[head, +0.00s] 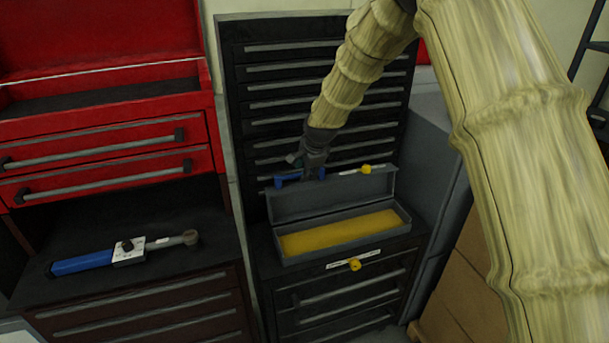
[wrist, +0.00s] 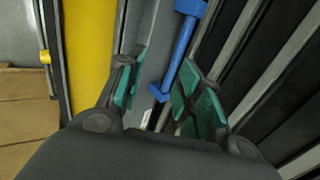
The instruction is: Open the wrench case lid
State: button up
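The wrench case (head: 345,236) is a grey box with a yellow foam lining (head: 340,232), on top of the black lower cabinet. Its lid (head: 330,197) is raised at the back, standing roughly upright. A blue handle (head: 287,178) is on the lid's upper edge. My gripper (head: 308,172) is at that edge, beside the handle. In the wrist view my gripper (wrist: 165,95) has its green-padded fingers apart, with the lid edge and blue handle (wrist: 183,45) between them. I cannot tell whether a pad touches the handle.
A blue-handled torque wrench (head: 90,261) lies on the dark cabinet top at left, below a red tool chest (head: 110,150). A black drawer cabinet (head: 270,90) stands behind the case. A yellow latch (head: 355,264) is on the case front. Cardboard boxes (head: 470,290) stand at right.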

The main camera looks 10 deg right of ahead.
jog(key=v, duration=0.6)
jog(key=shift+s+r, duration=0.2)
jog(key=shift+r, duration=0.1)
